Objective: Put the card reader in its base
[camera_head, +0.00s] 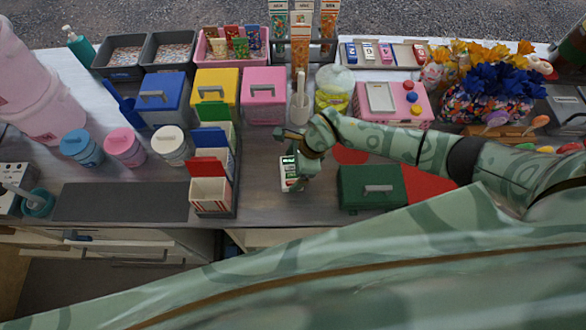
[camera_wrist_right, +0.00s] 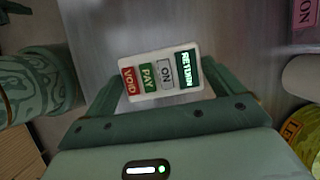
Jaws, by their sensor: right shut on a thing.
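The card reader (camera_head: 290,173) appears to be the small white block with coloured keys, low over the grey counter near the middle. My left gripper is out of view.
A dark green lidded box (camera_head: 350,197) sits right of the gripper, by a red mat (camera_head: 429,186). A white cylinder (camera_head: 299,110) stands behind. The dark mat (camera_head: 120,201) at left is clear.

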